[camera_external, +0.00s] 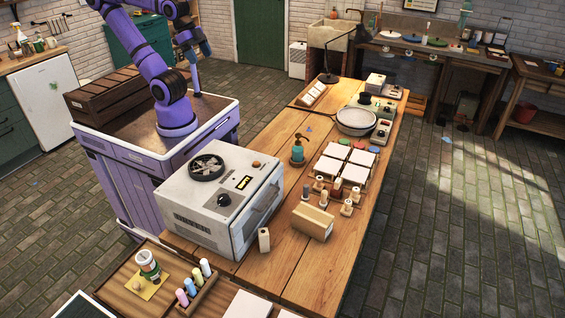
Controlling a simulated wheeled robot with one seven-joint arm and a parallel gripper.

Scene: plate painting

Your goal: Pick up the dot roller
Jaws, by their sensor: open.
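Several small spool-like rollers with pale wooden ends stand in a cluster on the wooden table, among them a grey one (308,192), a brown one (337,187) and a pale one (347,207). I cannot tell which is the dot roller, as their patterns are too small to read. My gripper (202,50) hangs at the end of my raised purple arm, at the upper left, far from the rollers. It is open and looks empty; its fingers are small and hard to make out.
White tiles (356,170) lie behind the rollers, and a cream block (312,222) sits in front. A round basin (356,121) stands farther back. Bare wood shows at the table's right edge.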

